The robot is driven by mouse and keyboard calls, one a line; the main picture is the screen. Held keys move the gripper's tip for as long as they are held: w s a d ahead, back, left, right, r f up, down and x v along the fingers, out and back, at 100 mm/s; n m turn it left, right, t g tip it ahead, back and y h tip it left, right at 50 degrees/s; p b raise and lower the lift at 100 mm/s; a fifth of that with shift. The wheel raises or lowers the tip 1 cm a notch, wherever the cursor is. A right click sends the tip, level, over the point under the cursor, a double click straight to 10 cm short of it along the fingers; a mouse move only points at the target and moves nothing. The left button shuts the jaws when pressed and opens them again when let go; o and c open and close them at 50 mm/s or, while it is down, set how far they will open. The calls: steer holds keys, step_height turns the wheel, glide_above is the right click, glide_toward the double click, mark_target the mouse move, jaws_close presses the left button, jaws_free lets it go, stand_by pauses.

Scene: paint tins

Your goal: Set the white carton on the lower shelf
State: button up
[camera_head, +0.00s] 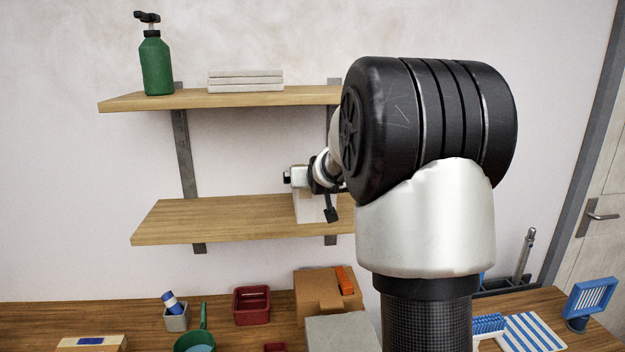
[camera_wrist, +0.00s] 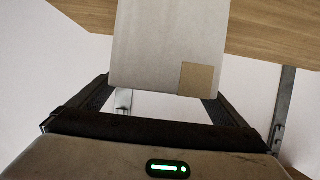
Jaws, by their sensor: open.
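The white carton (camera_head: 308,209) appears to stand upright on the lower shelf (camera_head: 220,217), near its right end as seen in the head view. My arm hides part of the carton and the shelf's right end. In the wrist view the carton (camera_wrist: 165,40) shows a pale face with a tan square patch, and the shelf board (camera_wrist: 265,28) is behind it. My gripper (camera_wrist: 163,88) is open, with its fingers on either side of the carton's near end. It also shows small at the carton in the head view (camera_head: 312,190).
The upper shelf (camera_head: 140,101) holds a green bottle (camera_head: 156,65) and a stack of pale slabs (camera_head: 245,80). The lower shelf's left part is bare. On the bench below are a red bin (camera_head: 251,318), a cardboard box (camera_head: 312,288) and a blue-striped cloth (camera_head: 532,332).

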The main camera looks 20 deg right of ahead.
steer(key=v, duration=1)
steer(key=shift+s+b, duration=0.15)
steer(key=shift+b, duration=0.15)
